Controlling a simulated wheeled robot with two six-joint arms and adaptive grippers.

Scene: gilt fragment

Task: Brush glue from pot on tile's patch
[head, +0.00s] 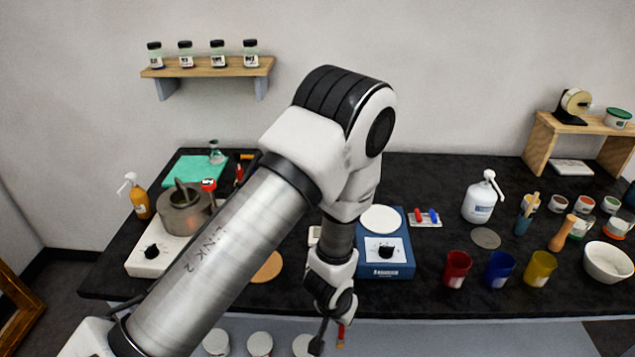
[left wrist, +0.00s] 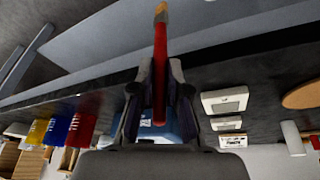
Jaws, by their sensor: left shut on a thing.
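My left gripper (head: 330,322) is beyond the table's front edge, partly hidden by its own wrist. In the left wrist view the gripper (left wrist: 160,85) is shut on a red-handled brush (left wrist: 160,45), whose pale tip points away from the jaws. The brush end also shows in the head view (head: 341,336). A metal pot (head: 178,216), likely the glue pot, sits on a white hot plate (head: 140,262), with a handle standing in it. Small pale square tiles (left wrist: 225,100) lie beside the blue scale; my arm mostly hides them in the head view. I cannot make out a patch.
The blue scale (head: 400,267) stands right of my wrist. Red (head: 457,268), blue (head: 499,268) and yellow (head: 540,267) cups stand near the front edge. A cork disc (head: 268,267) lies beside my arm.

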